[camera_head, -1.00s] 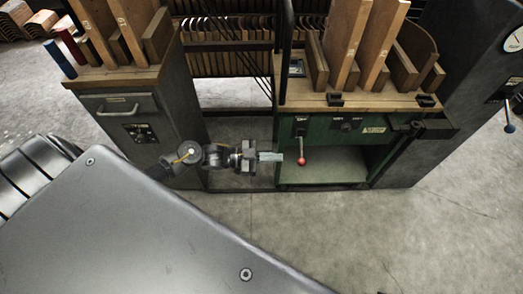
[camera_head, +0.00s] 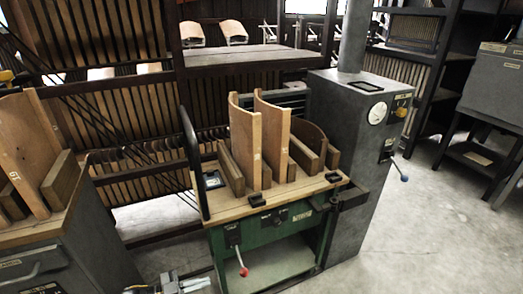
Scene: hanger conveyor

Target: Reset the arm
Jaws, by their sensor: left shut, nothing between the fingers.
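My left gripper (camera_head: 197,284) shows at the bottom edge of the head view, partly cut off by the frame. Its fingers are shut and empty and point right. They are a little to the left of and below the red-knobbed lever (camera_head: 242,268) on the green machine (camera_head: 272,224), with a gap between. Most of my left arm is below the frame. My right arm and gripper are out of view.
Curved wooden boards (camera_head: 245,142) stand on the machine's wooden top. A grey cabinet (camera_head: 350,130) with a gauge and a blue-knobbed lever (camera_head: 403,176) adjoins it on the right. A grey drawer unit (camera_head: 50,262) is at left. Bare floor (camera_head: 420,250) lies to the right.

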